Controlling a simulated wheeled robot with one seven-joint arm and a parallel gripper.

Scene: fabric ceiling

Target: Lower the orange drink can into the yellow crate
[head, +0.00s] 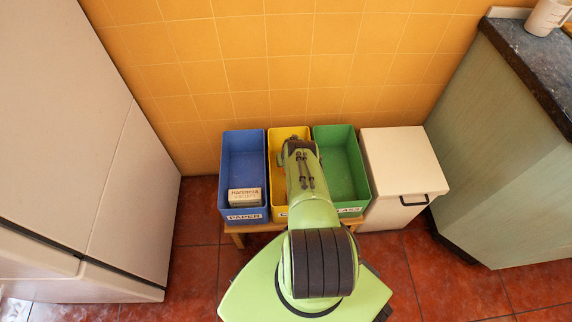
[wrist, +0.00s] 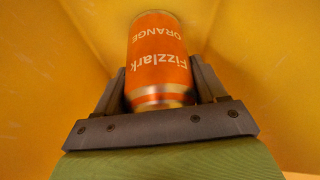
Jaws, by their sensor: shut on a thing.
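The orange drink can (wrist: 158,62), with "Fizzlark ORANGE" on it, is between the fingers of my gripper (wrist: 160,88) in the wrist view. My gripper is shut on the can. Yellow crate walls (wrist: 85,35) surround the can in this view, so it appears to be inside the crate; I cannot tell whether it touches the floor. In the head view the yellow crate (head: 275,172) is the middle one of three bins. My arm reaches over it and hides the can and the fingers.
A blue crate (head: 243,140) marked PAPER stands left of it, with a small box (head: 245,197) inside. A green crate (head: 340,150) stands right, then a white lidded bin (head: 404,165). The crates stand on a low wooden stand (head: 236,229) against the tiled wall.

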